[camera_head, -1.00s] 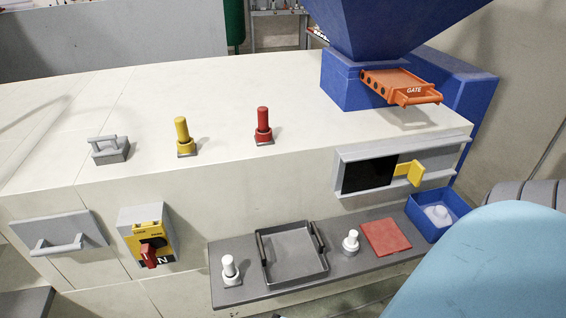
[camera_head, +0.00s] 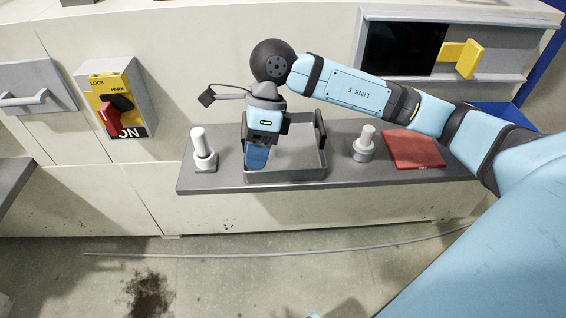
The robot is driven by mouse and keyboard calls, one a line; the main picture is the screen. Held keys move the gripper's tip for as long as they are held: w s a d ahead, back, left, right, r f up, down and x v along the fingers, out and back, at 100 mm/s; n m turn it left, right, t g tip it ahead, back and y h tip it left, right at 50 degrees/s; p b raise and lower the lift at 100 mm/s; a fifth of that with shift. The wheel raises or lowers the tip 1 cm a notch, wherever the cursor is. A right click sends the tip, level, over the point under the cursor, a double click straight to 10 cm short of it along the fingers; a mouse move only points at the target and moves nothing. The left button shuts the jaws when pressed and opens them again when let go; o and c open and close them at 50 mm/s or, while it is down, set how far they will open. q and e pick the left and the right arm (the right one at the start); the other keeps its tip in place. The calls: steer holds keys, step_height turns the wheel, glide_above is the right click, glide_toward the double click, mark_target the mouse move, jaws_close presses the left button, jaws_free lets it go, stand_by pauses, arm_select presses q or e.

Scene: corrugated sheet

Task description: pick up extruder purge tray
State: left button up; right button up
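The extruder purge tray (camera_head: 300,176) is a shallow dark grey square tray with a raised handle on its left and right sides. It sits on the grey shelf (camera_head: 220,184) at the front of the machine. My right gripper (camera_head: 257,160) points down at the tray's left side, where the left handle is. It hides most of that handle. The fingers show edge-on, so I cannot tell whether they are open or shut, or whether they touch the handle. The right handle (camera_head: 320,130) is free. My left gripper is not in view.
A white knobbed post (camera_head: 203,150) stands left of the tray and another (camera_head: 365,144) stands right of it. A red cloth-like square (camera_head: 414,150) lies further right. A lock switch box (camera_head: 118,100) is on the machine's front at left. A thin cable (camera_head: 270,255) crosses the floor.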

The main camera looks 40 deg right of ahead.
mark_target(285, 172)
steer(key=w+d+t+h+b, duration=0.2)
steer(key=w+d+h, duration=0.15)
steer(key=d, duration=0.35)
steer(key=shift+m+h, duration=0.3)
steer(key=shift+h, duration=0.25)
steer(key=f, duration=0.2)
steer(key=f+b, duration=0.1)
steer(key=f, duration=0.5)
steer(key=shift+s+d, duration=0.4)
steer(key=shift+s+f+b, duration=0.1)
steer(key=shift+f+b, duration=0.3)
steer(key=shift+f, duration=0.15)
steer(key=f, duration=0.2)
steer(key=f+b, duration=0.1)
steer(key=shift+s+d+f, duration=0.2)
steer(key=shift+d+f, duration=0.1)
steer(key=shift+f, duration=0.3)
steer(key=c, duration=0.5)
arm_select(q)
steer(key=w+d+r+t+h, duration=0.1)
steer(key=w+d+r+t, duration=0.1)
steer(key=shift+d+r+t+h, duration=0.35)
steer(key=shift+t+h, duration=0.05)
arm_select(e)
jaws_close()
